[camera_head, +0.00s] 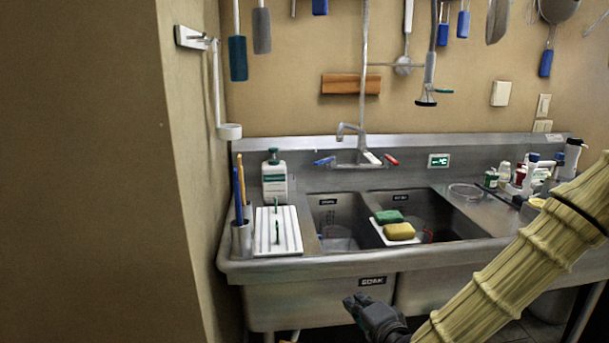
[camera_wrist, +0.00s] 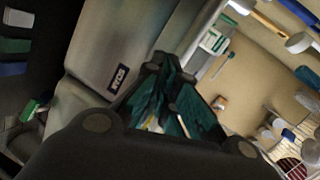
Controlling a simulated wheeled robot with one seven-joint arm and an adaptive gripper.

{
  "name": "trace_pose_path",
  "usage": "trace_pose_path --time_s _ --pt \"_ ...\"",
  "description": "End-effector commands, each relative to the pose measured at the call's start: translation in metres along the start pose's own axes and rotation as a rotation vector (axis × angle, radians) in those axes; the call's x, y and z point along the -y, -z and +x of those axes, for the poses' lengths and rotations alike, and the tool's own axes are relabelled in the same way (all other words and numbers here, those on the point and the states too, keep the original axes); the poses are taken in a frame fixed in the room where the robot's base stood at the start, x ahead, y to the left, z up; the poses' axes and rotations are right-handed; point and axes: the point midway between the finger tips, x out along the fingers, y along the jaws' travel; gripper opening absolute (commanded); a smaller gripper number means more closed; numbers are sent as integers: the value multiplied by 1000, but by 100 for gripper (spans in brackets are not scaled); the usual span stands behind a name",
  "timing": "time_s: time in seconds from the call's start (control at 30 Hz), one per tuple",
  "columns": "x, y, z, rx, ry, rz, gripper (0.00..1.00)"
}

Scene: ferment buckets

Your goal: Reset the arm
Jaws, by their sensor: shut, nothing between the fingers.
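My gripper (camera_head: 362,303) is dark and shows at the bottom of the head view, at the end of my tan, ribbed arm. It is in front of the sink's front wall, near the label on the basin. It is shut and holds nothing. In the wrist view the dark fingers (camera_wrist: 170,85) with green inner faces point away from the camera toward the sink area. The sink (camera_head: 310,303) is a steel double basin behind the gripper. I cannot tell how far the fingertips are from its front wall.
A white drainboard (camera_head: 291,232), a cup of tools (camera_head: 243,240) and a soap bottle (camera_head: 274,182) stand left of the basins. Sponges (camera_head: 400,231) lie on a white board across the sink. Bottles (camera_head: 532,180) crowd the right end. Utensils hang on the wall above.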

Motion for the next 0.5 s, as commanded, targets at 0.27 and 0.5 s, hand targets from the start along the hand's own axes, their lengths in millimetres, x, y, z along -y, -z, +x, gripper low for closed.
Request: trace_pose_path --time_s 0.27,0.5 --pt "-138 -44 -24 154 -310 -244 0" --pt "-263 -77 -86 368 -589 -485 0"
